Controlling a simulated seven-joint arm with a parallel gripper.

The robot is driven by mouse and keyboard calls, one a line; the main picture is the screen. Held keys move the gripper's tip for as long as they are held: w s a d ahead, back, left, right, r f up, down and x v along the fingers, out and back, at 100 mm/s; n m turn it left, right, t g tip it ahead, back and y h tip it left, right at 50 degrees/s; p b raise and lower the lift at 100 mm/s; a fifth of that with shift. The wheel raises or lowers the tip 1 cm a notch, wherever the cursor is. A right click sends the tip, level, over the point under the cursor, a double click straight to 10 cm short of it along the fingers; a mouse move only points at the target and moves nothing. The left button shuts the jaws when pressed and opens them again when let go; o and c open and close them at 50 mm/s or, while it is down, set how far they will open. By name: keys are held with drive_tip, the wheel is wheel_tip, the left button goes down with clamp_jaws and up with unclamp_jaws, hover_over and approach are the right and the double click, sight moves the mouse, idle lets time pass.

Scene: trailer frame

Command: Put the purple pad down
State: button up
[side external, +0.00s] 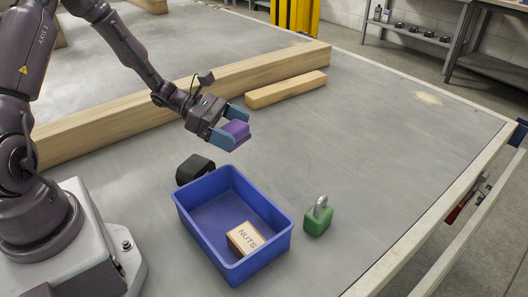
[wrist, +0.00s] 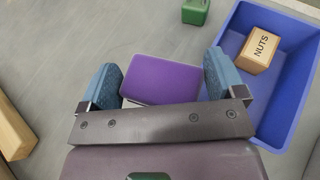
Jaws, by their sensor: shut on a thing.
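The purple pad (side external: 237,130) is a small block held between the blue fingers of my gripper (side external: 229,128). In the side external view it is in the air above the grey deck, behind the blue bin. In the wrist view the purple pad (wrist: 161,79) lies between the two fingers of my gripper (wrist: 161,82). The pad's underside is hidden.
A blue bin (side external: 262,261) holds a wooden box marked NUTS (side external: 245,238). A green padlock (side external: 318,217) stands right of the bin and a black object (side external: 195,169) behind it. A short wooden beam (side external: 286,90) lies beyond. The deck (side external: 400,150) to the right is clear.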

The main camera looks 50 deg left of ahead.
sight(226, 125)
drive_tip(key=a, duration=0.1)
drive_tip(key=s+a+n+t+y, duration=0.1)
drive_tip(key=a, duration=0.1)
drive_tip(key=shift+a+n, duration=0.1)
drive_tip(key=shift+n, duration=0.2)
drive_tip(key=shift+t, duration=0.3)
drive_tip(key=w+f, duration=0.3)
drive_tip(key=w, duration=0.1)
drive_tip(key=w+a+f, duration=0.1)
drive_tip(key=w+f, duration=0.2)
drive_tip(key=w, duration=0.1)
drive_tip(key=w+a+f, duration=0.1)
drive_tip(key=w+f, duration=0.2)
drive_tip(key=w, duration=0.2)
drive_tip(key=shift+a+f, duration=0.1)
drive_tip(key=shift+a, duration=0.15)
drive_tip(key=shift+w+f, duration=0.3)
drive_tip(key=shift+f, duration=0.15)
drive_tip(key=shift+w+a+f, duration=0.1)
drive_tip(key=shift+f, duration=1.45)
drive_tip(key=shift+f, duration=0.1)
drive_tip(key=o, duration=0.7)
